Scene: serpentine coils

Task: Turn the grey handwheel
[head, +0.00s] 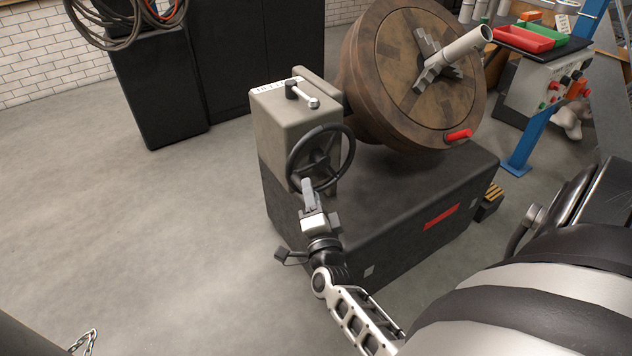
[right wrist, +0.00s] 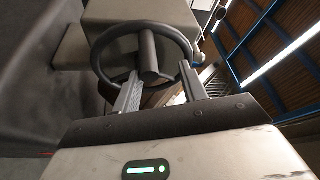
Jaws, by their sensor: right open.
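The grey handwheel (head: 318,160) is a dark ring with spokes and a hub, on the front of a grey box-shaped housing (head: 283,120). My right gripper (head: 309,186) is at the wheel's lower left rim, its fingers pointing up at it. In the right wrist view the handwheel (right wrist: 148,72) is close ahead. The two fingers of the right gripper (right wrist: 158,75) stand apart, left and right of the hub, with nothing clamped between them. I cannot tell whether they touch the rim. My left gripper is not in view.
A lever with a pale knob (head: 303,93) sits on top of the housing. A blue post (head: 535,120) stands right.

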